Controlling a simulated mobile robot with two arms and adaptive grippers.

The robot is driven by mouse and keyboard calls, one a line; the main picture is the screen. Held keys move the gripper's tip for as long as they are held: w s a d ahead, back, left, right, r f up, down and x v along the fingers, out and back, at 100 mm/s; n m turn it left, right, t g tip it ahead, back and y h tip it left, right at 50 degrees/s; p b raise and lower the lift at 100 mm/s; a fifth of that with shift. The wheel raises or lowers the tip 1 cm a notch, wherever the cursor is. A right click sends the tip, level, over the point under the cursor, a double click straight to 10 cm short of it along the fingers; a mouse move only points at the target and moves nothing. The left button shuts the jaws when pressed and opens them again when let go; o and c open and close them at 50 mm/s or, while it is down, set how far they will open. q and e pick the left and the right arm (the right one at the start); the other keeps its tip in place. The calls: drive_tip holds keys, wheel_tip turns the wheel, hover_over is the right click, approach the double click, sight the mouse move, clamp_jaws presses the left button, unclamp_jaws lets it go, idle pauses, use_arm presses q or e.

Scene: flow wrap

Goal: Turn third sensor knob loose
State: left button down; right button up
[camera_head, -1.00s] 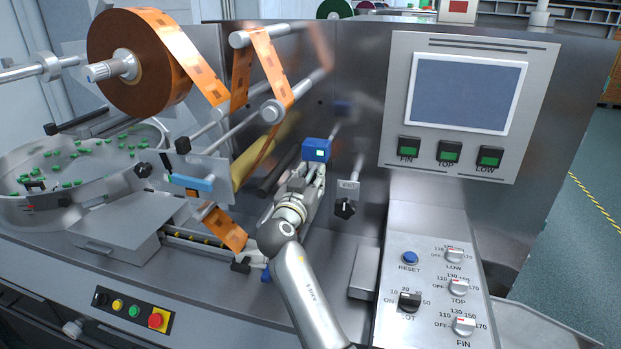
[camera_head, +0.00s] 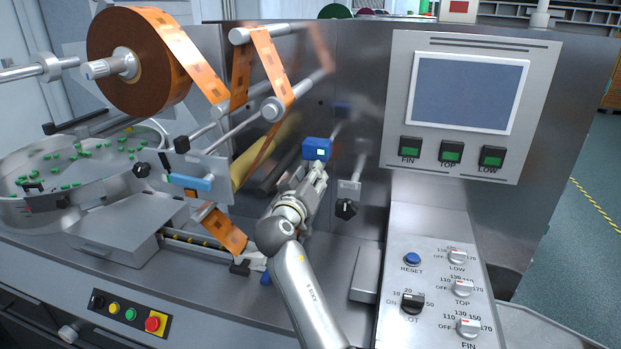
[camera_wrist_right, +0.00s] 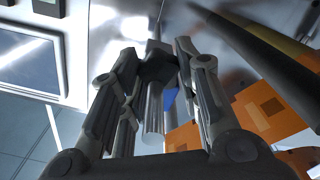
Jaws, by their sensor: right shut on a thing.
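The blue sensor box (camera_head: 316,149) with a small lit face sits on a rod in front of the steel back panel. My right gripper (camera_head: 319,169) reaches up from below and its fingertips are just under the box. In the right wrist view, its fingers (camera_wrist_right: 158,68) are closed around a dark knob-like piece (camera_wrist_right: 156,72). A blue patch shows behind the fingers in that view. Another black knob (camera_head: 345,208) on a small bracket stands free to the right of my gripper. My left gripper is not in view.
The orange film (camera_head: 222,228) and its rollers run close to the left of my right arm. The control panel (camera_head: 395,328) with dials stands to the right, below the screen (camera_head: 468,92). A bowl feeder (camera_head: 35,205) with green pieces is at far left.

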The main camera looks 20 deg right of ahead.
drive_tip(key=o, duration=1)
wheel_tip(320, 180, up, 10)
